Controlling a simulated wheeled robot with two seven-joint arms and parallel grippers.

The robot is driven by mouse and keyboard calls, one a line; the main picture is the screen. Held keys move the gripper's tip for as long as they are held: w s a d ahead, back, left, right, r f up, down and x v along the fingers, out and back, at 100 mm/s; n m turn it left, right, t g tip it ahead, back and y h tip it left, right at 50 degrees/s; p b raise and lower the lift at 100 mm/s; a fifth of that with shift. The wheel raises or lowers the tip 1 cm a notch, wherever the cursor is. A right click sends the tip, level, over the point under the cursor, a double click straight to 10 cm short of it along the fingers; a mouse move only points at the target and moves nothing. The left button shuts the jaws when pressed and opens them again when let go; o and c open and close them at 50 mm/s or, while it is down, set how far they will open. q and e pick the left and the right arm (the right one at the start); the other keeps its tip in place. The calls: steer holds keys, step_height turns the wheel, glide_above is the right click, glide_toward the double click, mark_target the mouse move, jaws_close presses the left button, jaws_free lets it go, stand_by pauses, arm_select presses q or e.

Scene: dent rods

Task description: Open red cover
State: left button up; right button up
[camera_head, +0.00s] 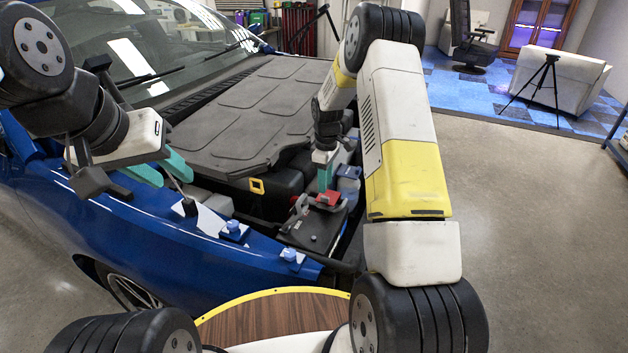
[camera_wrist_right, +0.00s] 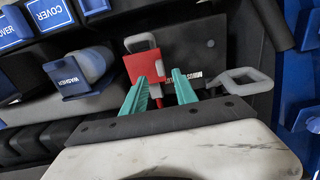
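The red cover (camera_head: 329,198) sits at the far end of the black battery (camera_head: 313,232) in the engine bay. In the right wrist view the red cover (camera_wrist_right: 146,66) is just beyond my fingertips, with a grey clamp piece by it. My right gripper (camera_head: 324,178) points down at the cover. Its teal fingers (camera_wrist_right: 160,80) are apart; the left one overlaps the cover in view, and a gap shows between the right one and the cover. I cannot tell whether they touch it.
A grey clamp loop (camera_wrist_right: 246,80) lies right of my right fingers. A blue washer cap (camera_wrist_right: 70,77) and blue cover blocks (camera_wrist_right: 48,12) stand to the left. Blue caps (camera_head: 233,230) line the fender side. The black engine cover (camera_head: 250,115) lies behind the battery.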

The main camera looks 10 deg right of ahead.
mark_target(325, 197)
step_height(325, 197, down, 5)
steer(key=shift+f, duration=0.2)
jaws_close()
stand_by(1.5)
